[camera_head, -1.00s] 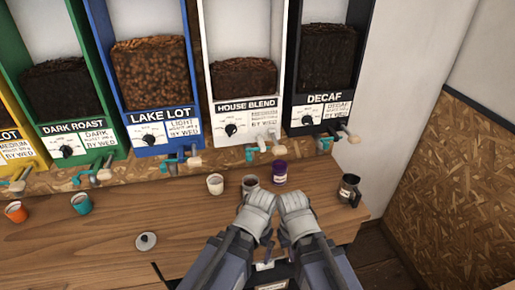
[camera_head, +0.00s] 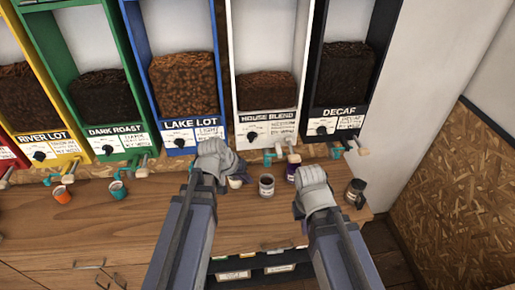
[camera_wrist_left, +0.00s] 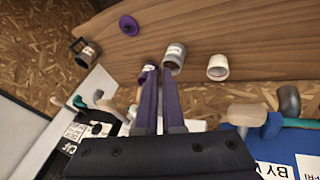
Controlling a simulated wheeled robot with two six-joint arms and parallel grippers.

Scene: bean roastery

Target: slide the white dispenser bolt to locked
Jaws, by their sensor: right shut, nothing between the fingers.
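The white House Blend dispenser (camera_head: 266,130) stands between the blue and black dispensers. Small light-coloured fittings, among them the bolt (camera_head: 293,157), show at its lower edge beside a teal spout; the bolt's exact position is too small to tell. My left gripper (camera_head: 214,156) is left of these fittings, in front of the blue dispenser's bottom. In the left wrist view its fingers (camera_wrist_left: 158,75) show a narrow gap with nothing between them. The gripper body hides most of the white dispenser there. My right gripper (camera_head: 313,180) is shut and empty, below and right of the fittings.
On the wooden counter (camera_head: 150,225) stand a white cup (camera_head: 235,182), a grey cup (camera_head: 266,185), a purple cup (camera_head: 291,173) and a dark mug (camera_head: 355,191). The black dispenser (camera_head: 340,115) and blue dispenser (camera_head: 188,125) flank the white one. The counter's left front is clear.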

